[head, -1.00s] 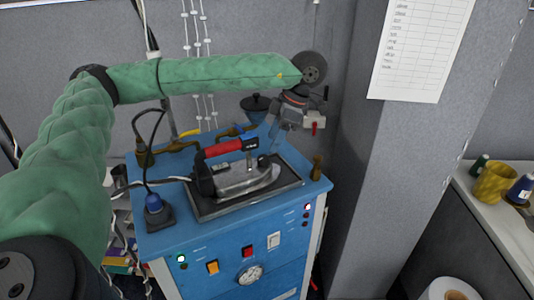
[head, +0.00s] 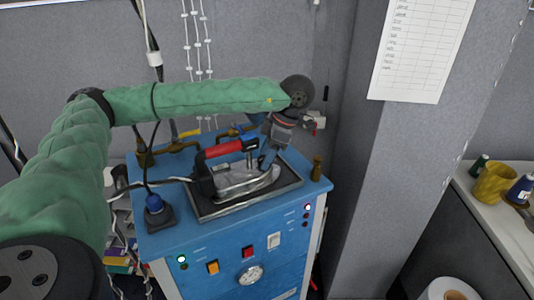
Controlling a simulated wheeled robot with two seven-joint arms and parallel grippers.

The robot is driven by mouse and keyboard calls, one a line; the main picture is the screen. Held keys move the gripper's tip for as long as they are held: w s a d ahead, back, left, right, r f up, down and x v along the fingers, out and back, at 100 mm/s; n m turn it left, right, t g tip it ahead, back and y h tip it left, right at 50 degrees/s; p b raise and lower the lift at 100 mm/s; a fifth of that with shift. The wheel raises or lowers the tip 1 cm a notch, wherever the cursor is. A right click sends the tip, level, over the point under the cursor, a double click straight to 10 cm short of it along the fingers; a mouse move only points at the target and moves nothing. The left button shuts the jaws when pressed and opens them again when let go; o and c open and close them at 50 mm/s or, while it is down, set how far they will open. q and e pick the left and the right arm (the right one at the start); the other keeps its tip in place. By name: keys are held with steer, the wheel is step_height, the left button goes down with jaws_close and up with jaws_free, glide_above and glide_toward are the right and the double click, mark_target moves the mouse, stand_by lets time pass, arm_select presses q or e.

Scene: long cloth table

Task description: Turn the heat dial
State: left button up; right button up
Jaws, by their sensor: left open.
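A steam iron (head: 247,182) with a red handle (head: 222,149) rests on a dark tray (head: 213,209) on top of a blue cabinet (head: 165,233). A round white dial with dark marks (head: 250,275) is on the cabinet's front panel, low in the view. A dark knob on the iron's upper body showed earlier and is now largely hidden by my gripper. Which one is the heat dial is not labelled legibly. My left gripper (head: 267,164) points down over the right part of the iron, close to the handle's right end. I cannot tell if it touches.
Brass pipe fittings (head: 145,156) line the back. A small brass post (head: 317,168) stands at the right corner. A grey pillar (head: 370,190) is to the right.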

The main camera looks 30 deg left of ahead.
steer(key=shift+w, duration=0.1)
arm_select(q)
steer(key=c, duration=1)
arm_select(e)
steer(key=shift+r, duration=0.15)
